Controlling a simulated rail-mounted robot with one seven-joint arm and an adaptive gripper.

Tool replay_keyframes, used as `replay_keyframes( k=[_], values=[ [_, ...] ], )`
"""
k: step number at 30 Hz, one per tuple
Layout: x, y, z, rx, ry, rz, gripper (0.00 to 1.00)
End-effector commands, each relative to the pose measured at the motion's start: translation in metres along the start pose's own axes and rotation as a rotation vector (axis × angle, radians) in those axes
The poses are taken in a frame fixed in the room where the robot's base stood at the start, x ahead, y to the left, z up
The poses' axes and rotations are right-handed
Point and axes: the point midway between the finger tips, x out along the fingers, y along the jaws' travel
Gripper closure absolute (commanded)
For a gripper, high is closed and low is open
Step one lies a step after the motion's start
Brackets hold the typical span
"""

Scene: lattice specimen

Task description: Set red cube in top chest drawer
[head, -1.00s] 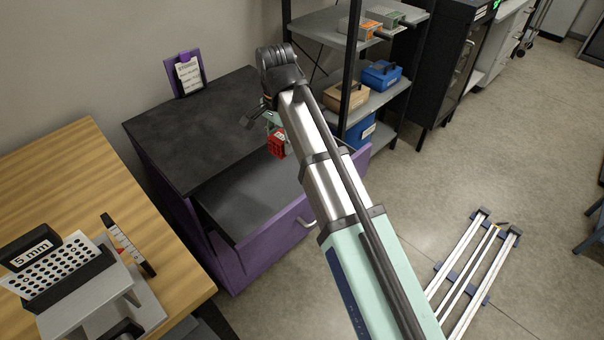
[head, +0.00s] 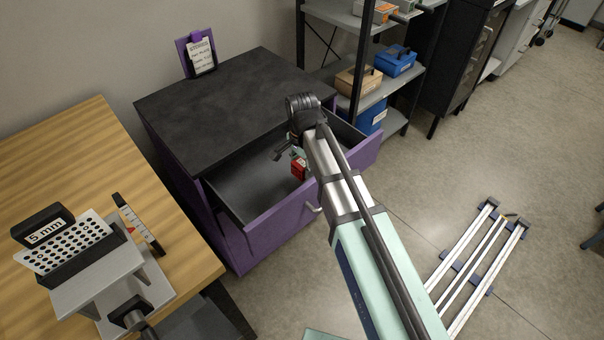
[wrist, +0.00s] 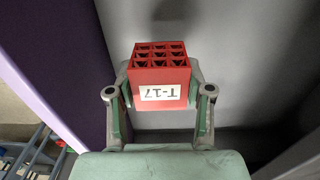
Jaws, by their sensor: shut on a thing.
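The red cube (wrist: 160,80) is a lattice block with a white label reading T-17, held between the fingers of my gripper (wrist: 160,105) in the wrist view. In the head view the red cube (head: 298,167) shows just left of my arm, and my gripper (head: 293,158) is partly hidden behind my wrist. The purple chest (head: 215,215) has a black top, and its top drawer (head: 245,195) is pulled open. The cube is over or inside the drawer's opening; its exact height above the drawer floor is hard to tell. The drawer's right part is hidden behind my arm.
A wooden table (head: 70,150) with a perforated test fixture (head: 75,245) stands at the left. A grey shelf rack (head: 385,95) with boxes stands behind the chest. A purple clipboard stand (head: 197,55) is on the chest top. Rails (head: 480,265) lie on the floor at right.

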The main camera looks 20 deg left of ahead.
Motion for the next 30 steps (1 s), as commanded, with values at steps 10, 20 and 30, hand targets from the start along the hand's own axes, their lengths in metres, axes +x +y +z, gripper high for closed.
replay_keyframes(
  k=[10,20,30],
  values=[
    [0.029,0.0,0.0,0.0,-0.001,0.001,0.83],
    [0.043,0.0,0.0,0.0,0.0,-0.001,0.83],
    [0.046,0.0,0.0,0.0,0.0,0.0,0.24]
  ],
)
